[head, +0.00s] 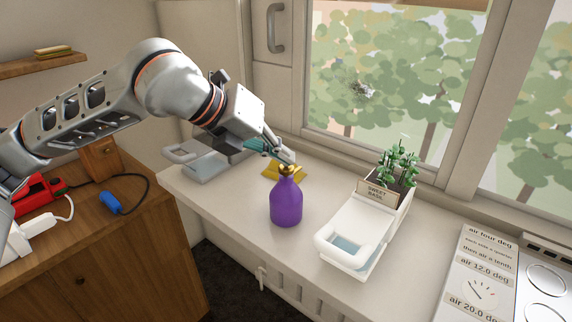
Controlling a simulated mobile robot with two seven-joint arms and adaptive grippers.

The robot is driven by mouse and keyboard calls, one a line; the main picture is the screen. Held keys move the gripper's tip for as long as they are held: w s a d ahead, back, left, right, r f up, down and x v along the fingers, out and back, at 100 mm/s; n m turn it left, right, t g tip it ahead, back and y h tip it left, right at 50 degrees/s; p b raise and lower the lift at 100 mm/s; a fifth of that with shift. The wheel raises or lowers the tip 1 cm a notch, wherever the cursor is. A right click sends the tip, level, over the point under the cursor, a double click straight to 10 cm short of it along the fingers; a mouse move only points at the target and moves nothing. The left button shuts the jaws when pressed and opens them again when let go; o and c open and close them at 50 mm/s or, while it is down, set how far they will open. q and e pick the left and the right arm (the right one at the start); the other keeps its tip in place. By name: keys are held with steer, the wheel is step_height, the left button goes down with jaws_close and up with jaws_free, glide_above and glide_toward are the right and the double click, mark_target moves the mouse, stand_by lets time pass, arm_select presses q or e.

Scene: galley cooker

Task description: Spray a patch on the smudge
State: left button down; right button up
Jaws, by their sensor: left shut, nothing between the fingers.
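A purple bottle (286,205) with a gold top stands upright on the white counter (235,190) below the window. A grey-white smudge (361,90) marks the lower left part of the window pane (410,70). My left gripper (284,157) reaches in from the left, shut and empty. Its fingertips are right at the bottle's gold top in the picture; I cannot tell whether they touch it. My right gripper is not in view.
A yellow object (298,171) lies behind the bottle. A potted basil plant (397,163) and a white handled container (352,240) stand to the right. A labelled panel (477,270) is at far right.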

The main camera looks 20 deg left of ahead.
mark_target(282, 167)
arm_select(q)
steer(key=shift+f, duration=0.15)
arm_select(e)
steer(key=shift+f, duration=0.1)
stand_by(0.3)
arm_select(q)
steer(key=shift+r+p, duration=0.3)
steer(key=shift+r, duration=0.35)
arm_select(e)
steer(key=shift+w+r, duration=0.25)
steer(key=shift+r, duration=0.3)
arm_select(q)
steer(key=shift+r+p, duration=1.65)
steer(key=shift+r, duration=1.4)
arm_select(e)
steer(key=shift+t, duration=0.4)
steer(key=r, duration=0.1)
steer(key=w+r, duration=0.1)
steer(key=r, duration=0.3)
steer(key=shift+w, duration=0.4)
arm_select(q)
steer(key=shift+f, duration=0.1)
